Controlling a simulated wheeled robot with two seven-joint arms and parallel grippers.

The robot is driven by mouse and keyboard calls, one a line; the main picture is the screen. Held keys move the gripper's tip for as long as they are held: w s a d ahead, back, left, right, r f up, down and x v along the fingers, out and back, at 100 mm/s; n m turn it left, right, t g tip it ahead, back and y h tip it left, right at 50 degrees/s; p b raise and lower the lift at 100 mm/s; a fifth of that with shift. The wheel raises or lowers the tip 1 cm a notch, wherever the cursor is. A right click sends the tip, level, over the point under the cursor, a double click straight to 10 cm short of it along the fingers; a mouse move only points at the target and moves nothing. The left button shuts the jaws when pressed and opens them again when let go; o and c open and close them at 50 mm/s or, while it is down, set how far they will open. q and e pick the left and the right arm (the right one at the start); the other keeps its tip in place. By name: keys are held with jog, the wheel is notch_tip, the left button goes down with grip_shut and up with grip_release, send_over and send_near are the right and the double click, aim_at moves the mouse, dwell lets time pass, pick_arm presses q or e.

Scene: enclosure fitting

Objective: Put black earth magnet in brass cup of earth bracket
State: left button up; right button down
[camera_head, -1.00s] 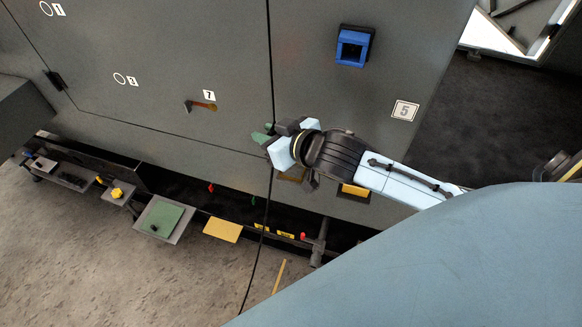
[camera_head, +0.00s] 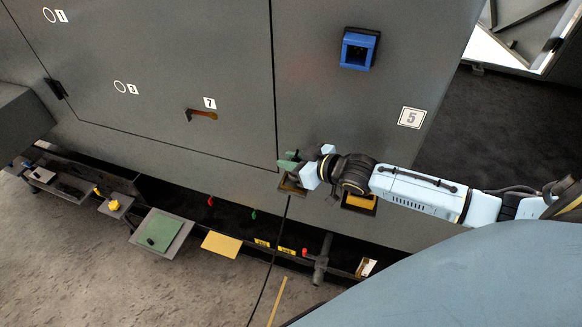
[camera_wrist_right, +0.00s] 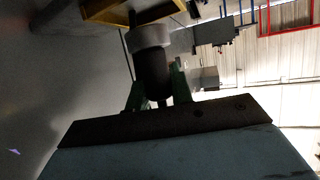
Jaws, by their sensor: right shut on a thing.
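My right gripper (camera_head: 290,164), with green fingertips, is in front of the grey cabinet, by the lower end of the vertical door seam. In the right wrist view its green fingers (camera_wrist_right: 158,92) are shut on a dark cylinder with a paler grey end, which looks like the black earth magnet (camera_wrist_right: 155,72). In the head view the magnet is not clear. A yellow-edged bracket (camera_wrist_right: 120,10) shows at the top of the wrist view. I cannot make out a cup opening. My left gripper is not in view.
A second yellow bracket (camera_head: 360,202) sits under my right forearm. A blue square socket (camera_head: 357,48) is higher on the cabinet. A green-topped tray (camera_head: 165,232) and a yellow plate (camera_head: 221,244) stick out below. A cable (camera_head: 270,290) hangs down to the floor.

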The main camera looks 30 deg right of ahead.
jog(key=shift+f, duration=0.9)
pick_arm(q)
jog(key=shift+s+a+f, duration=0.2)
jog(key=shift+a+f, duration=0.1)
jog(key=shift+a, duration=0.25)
pick_arm(e)
jog(key=shift+f, duration=0.1)
jog(key=c, duration=1.7)
grip_release()
jog(key=shift+f, duration=0.2)
jog(key=o, duration=0.5)
jog(key=shift+c, duration=0.2)
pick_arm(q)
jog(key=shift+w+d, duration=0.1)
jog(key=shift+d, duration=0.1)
